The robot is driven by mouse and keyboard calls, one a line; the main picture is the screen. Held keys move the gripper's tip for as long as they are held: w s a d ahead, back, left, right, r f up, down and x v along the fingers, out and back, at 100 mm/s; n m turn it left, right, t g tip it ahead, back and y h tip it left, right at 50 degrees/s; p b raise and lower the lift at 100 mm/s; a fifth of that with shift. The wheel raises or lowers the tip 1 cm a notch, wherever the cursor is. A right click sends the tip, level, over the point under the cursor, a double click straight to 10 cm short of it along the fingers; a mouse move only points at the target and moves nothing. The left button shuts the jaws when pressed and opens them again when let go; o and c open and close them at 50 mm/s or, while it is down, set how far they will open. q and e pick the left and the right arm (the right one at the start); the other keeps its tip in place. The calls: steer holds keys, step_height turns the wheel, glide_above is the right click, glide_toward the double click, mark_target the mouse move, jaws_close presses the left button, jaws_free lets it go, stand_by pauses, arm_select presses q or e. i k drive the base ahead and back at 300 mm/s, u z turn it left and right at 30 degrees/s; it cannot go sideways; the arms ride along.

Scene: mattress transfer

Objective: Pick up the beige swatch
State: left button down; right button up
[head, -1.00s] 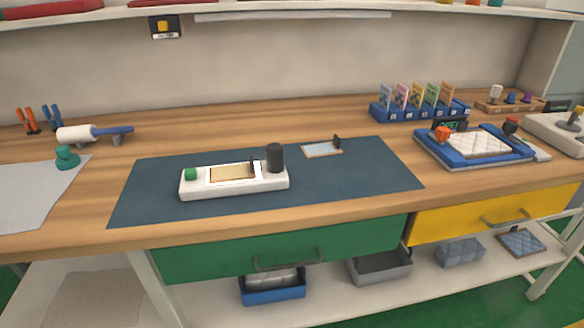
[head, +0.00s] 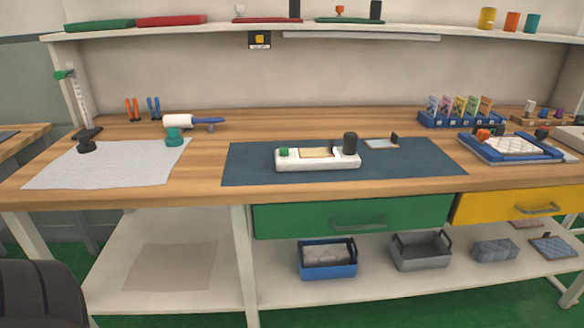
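A flat beige piece (head: 316,152) lies in the window of a white device (head: 291,163) on the dark blue mat. The device has a green knob at its left and a black cylinder at its right. A larger flat beige-grey square (head: 170,267) lies on the lower shelf at the left. I cannot tell from the picture which of the two is the beige swatch. Neither of my grippers is in view.
The mat (head: 250,176) lies mid-bench, with a grey cloth (head: 75,169) to its left. Below are a green drawer (head: 300,219), a yellow drawer (head: 480,207), a blue bin (head: 328,272) and a grey bin (head: 425,262). A dark rounded shape (head: 40,300) fills the lower left corner.

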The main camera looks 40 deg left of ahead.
mark_target(312, 153)
steer(key=z, duration=0.1)
steer(key=k, duration=0.1)
steer(key=u, duration=1.7)
